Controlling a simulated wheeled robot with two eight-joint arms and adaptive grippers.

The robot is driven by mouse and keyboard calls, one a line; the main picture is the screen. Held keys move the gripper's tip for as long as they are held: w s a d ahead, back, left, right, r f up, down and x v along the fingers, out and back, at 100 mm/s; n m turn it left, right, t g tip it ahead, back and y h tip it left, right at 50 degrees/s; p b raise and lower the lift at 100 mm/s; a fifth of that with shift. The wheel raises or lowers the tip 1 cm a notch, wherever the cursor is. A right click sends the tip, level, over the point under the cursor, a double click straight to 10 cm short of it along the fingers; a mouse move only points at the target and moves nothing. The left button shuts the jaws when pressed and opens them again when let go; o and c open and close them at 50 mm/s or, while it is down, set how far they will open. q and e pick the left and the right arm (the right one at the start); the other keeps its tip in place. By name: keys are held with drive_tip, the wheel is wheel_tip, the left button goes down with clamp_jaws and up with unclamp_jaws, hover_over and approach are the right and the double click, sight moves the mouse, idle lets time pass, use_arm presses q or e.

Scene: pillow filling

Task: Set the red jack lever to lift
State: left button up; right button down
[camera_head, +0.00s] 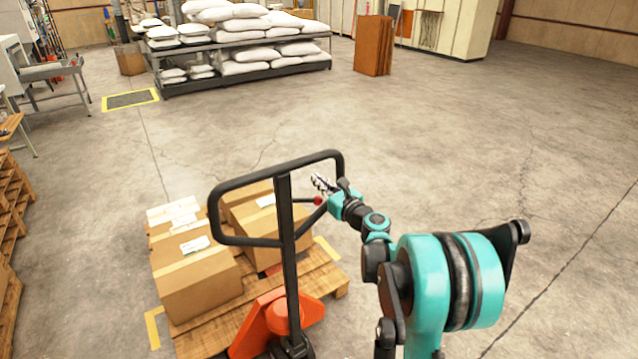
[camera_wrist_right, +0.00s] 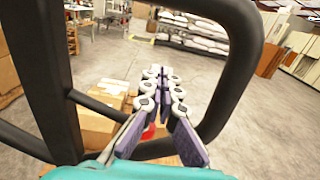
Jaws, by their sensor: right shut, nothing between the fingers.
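The pallet jack (camera_head: 286,240) stands upright in the lower middle of the head view, with a black loop handle and an orange base. Its lever shows as a thin rod with a red knob (camera_head: 318,200), sticking out to the right of the post inside the loop. My right gripper (camera_head: 319,181) is at the loop's right side, close to the red knob, shut and empty. In the right wrist view the gripper fingers (camera_wrist_right: 160,74) lie within the loop opening; a red patch (camera_wrist_right: 149,132) shows partly hidden behind them. I cannot tell whether they touch. My left gripper is out of view.
Cardboard boxes (camera_head: 195,275) sit on a wooden pallet (camera_head: 318,275) beyond the jack handle. Shelves (camera_head: 245,87) with white sacks stand at the back. Stacked pallets (camera_head: 12,215) line the left edge. The floor (camera_head: 480,150) to the right is clear.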

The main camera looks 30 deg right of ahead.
drive_tip(key=shift+r+p, duration=0.4)
drive_tip(key=shift+r, duration=0.4)
drive_tip(key=s+d, duration=0.1)
drive_tip(key=s, duration=1.2)
drive_tip(key=s+a+f+n+g+y, duration=0.1)
drive_tip(key=s+a+f+n+g, duration=0.25)
drive_tip(key=a+n, duration=0.6)
drive_tip(key=s+a+f+n+g+y, duration=0.2)
drive_tip(key=s+a+n+g, duration=0.15)
drive_tip(key=a+n, duration=0.6)
drive_tip(key=s+a+f+n+g+h, duration=0.1)
drive_tip(key=s+f+n+g+h, duration=0.1)
drive_tip(key=s+n, duration=0.4)
drive_tip(key=s+a+f+n+g+h, duration=0.2)
drive_tip(key=s+f+n, duration=0.1)
drive_tip(key=s+n, duration=0.4)
drive_tip(key=n, duration=0.3)
drive_tip(key=shift+s+f, duration=0.3)
drive_tip(key=shift+f, duration=0.05)
